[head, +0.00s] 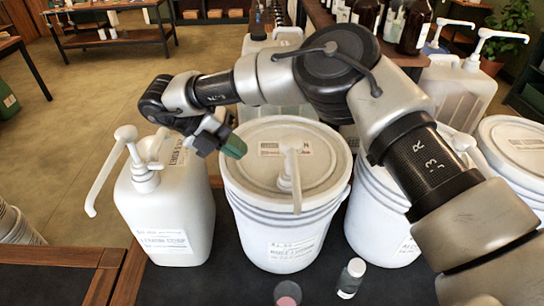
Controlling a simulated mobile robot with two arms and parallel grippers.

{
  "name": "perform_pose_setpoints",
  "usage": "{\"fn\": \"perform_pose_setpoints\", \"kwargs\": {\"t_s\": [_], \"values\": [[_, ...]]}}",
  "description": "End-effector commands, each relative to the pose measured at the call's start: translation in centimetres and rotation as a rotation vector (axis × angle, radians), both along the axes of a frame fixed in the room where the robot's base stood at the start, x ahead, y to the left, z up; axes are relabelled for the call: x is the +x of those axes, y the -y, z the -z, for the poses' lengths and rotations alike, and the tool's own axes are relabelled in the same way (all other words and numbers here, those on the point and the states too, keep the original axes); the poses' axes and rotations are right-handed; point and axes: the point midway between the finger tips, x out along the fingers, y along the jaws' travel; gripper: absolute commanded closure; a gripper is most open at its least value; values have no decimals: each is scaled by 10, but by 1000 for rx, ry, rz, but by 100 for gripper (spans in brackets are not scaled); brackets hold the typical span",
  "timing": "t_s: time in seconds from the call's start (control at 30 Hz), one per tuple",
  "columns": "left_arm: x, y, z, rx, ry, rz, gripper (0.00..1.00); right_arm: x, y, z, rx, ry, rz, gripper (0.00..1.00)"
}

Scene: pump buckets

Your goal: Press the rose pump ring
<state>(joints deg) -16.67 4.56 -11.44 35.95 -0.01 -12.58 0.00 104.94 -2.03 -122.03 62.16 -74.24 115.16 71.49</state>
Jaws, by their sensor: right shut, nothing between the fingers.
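A white bucket (262,213) stands in the middle of the dark counter. Its lid carries a label with reddish print, and the front label is too small to read surely; I cannot confirm that it says rose. A white pump (290,170) rises from its lid, with the spout toward me. I cannot make out a separate ring on it. My right gripper (230,146) is shut and empty, with dark green tips. It appears above the left part of the lid, left of the pump and apart from it. My left gripper is not in view.
A white jug (170,215) with a long-spouted pump stands left of the bucket. Another bucket (376,225) stands to the right, partly behind my right arm. More pump containers and brown bottles are behind.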

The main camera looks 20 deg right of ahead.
Motion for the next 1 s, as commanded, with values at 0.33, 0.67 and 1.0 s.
{"fn": "perform_pose_setpoints", "kwargs": {"t_s": [0.33,0.67,1.0], "values": [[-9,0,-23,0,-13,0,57,-17,53,27,1,-1,1,100],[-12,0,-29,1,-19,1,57,-22,70,30,-1,1,0,100],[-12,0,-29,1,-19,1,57,-22,69,30,-1,1,5,100]]}}
